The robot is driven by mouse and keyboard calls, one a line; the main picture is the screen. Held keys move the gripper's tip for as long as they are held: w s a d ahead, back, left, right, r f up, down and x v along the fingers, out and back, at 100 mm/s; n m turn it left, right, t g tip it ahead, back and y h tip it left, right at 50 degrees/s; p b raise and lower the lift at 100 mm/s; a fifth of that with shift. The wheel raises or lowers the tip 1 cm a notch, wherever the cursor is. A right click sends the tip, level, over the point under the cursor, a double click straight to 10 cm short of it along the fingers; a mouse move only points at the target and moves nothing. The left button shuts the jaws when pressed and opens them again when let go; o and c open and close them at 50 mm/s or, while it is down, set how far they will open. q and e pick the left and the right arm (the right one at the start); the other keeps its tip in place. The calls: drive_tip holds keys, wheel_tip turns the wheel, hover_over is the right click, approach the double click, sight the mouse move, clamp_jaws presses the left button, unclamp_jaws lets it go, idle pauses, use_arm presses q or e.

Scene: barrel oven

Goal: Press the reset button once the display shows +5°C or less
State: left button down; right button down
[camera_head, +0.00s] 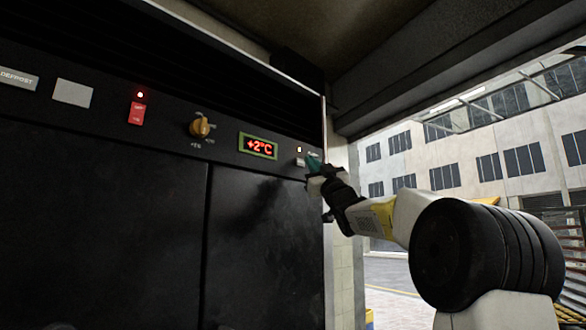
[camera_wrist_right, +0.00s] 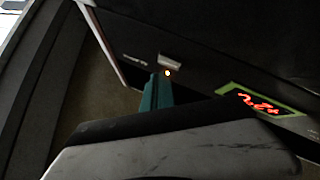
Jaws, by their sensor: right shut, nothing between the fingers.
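The display (camera_head: 258,146) on the dark panel reads +2°C in red inside a green frame. It also shows, tilted, in the right wrist view (camera_wrist_right: 258,104). To its right is a small pale button (camera_head: 300,162), which also shows in the right wrist view (camera_wrist_right: 170,62); its label is too small to read. A tiny lit lamp (camera_wrist_right: 167,73) is beside the button. My right gripper (camera_head: 313,163) is shut and empty, its teal fingertips (camera_wrist_right: 155,88) close to the button. I cannot tell whether they touch it. My left gripper is not in view.
Left of the display are a yellow knob (camera_head: 200,127), a red switch (camera_head: 137,113) with a lit red lamp (camera_head: 140,95) above it, and a blank pale plate (camera_head: 73,93). Dark cabinet doors (camera_head: 262,240) are below. Open space lies to the right.

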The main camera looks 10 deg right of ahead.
drive_tip(key=shift+w+a, duration=0.15)
drive_tip(key=shift+w+a, duration=0.15)
drive_tip(key=shift+w, duration=0.05)
idle(0.3)
drive_tip(key=shift+w+a, duration=0.2)
drive_tip(key=shift+w, duration=0.1)
idle(0.6)
drive_tip(key=shift+s+d, duration=0.1)
idle(0.4)
drive_tip(key=shift+s+d, duration=0.4)
drive_tip(key=shift+s, duration=0.1)
drive_tip(key=s+d, duration=0.1)
drive_tip(key=s, duration=0.1)
drive_tip(key=s+d, duration=0.2)
idle(0.4)
idle(0.6)
